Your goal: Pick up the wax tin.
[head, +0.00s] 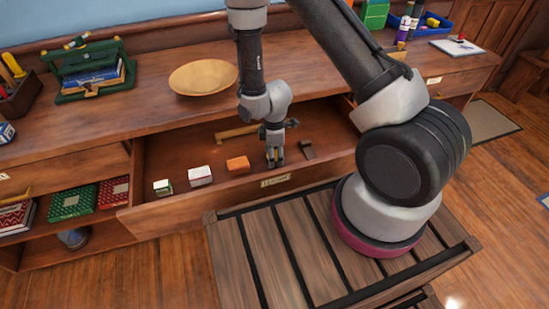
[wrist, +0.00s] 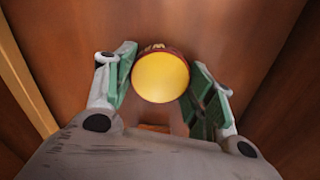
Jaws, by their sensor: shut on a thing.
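My gripper (head: 274,158) points down into the open drawer (head: 180,210), near its front wall. In the wrist view, a round tin with a yellow top and a dark red rim, the wax tin (wrist: 160,77), sits between the two green-padded fingers (wrist: 160,100). The fingers are closed on its sides. In the head view the tin is hidden or too small to make out at the fingertips. I cannot tell whether it still touches the drawer floor.
In the drawer, an orange block (head: 238,165), a white box (head: 200,175) and a small green-white box (head: 163,187) lie left of my gripper. A dark brown object (head: 308,150) lies right. A wooden piece (head: 236,132) lies behind. A shallow bowl (head: 203,77) stands on the counter above.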

